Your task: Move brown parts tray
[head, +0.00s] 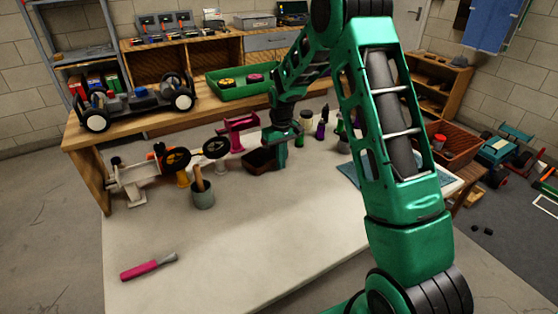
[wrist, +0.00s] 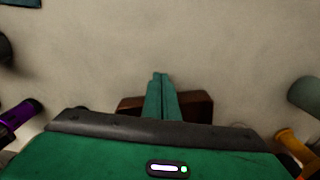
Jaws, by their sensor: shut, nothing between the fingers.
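The brown parts tray (head: 259,160) is a small dark brown open box on the pale worktable, toward its back middle. My gripper (head: 283,160) is right over or beside the tray's right side in the head view, pointing down. In the wrist view the two green fingers of my gripper (wrist: 161,78) are together and empty. The tray (wrist: 198,104) shows on both sides of the fingers there, mostly hidden by them and by the gripper body. I cannot tell whether the fingers touch the tray.
Several bottles (head: 320,128) stand to the right. A pink-handled tool (head: 148,266) lies at front left. The table's front middle is clear.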

